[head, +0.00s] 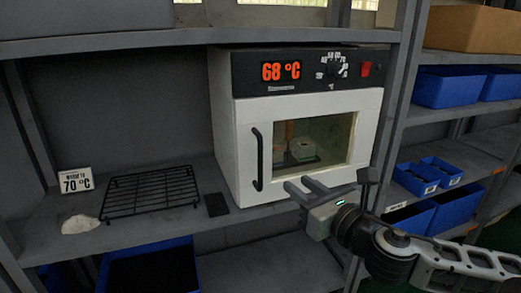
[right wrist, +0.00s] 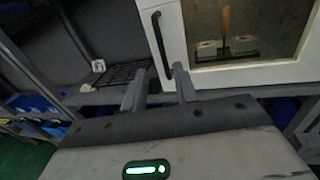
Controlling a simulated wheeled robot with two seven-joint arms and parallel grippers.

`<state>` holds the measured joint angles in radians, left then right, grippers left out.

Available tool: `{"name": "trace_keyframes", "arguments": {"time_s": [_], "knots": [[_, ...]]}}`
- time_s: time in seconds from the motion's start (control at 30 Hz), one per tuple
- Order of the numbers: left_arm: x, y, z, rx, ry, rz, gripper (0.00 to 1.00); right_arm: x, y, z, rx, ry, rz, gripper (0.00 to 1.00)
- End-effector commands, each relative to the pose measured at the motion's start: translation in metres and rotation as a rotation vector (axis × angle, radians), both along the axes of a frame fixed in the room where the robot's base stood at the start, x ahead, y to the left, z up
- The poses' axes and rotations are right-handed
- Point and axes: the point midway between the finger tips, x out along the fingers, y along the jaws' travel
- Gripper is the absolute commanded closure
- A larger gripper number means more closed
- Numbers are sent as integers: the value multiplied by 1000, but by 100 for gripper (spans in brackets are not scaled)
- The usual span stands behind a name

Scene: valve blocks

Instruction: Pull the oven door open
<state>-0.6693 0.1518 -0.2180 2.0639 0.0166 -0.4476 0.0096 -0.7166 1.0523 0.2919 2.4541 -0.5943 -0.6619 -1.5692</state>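The white oven (head: 225,135) stands on the grey shelf with its door (head: 370,125) shut. A black vertical bar handle (head: 257,158) is on the left side of the door; it also shows in the right wrist view (right wrist: 160,42). Blocks and an upright rod show through the door window (head: 335,140). My right gripper (head: 296,186) is open and empty, in front of the door's lower part, to the right of the handle in the head view. In the right wrist view its fingers (right wrist: 158,84) point toward the handle's lower end, apart from it. My left gripper is not in view.
A black wire rack (head: 150,190), a white cloth-like lump (head: 81,220) and a 70 °C sign (head: 76,181) are on the shelf left of the oven. Blue bins (head: 455,208) fill the shelves at right.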

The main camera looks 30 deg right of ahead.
Motion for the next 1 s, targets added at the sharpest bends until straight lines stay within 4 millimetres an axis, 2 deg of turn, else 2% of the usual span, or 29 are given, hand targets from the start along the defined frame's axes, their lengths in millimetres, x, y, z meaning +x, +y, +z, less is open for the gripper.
{"name": "trace_keyframes", "arguments": {"time_s": [0.3,0.77,1.0], "knots": [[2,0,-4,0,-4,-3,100,30,-1,4,-31,-12,3,71],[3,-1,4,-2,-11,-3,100,80,-3,5,-21,-10,1,71],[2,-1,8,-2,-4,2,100,116,-5,6,-19,-9,0,71]]}}
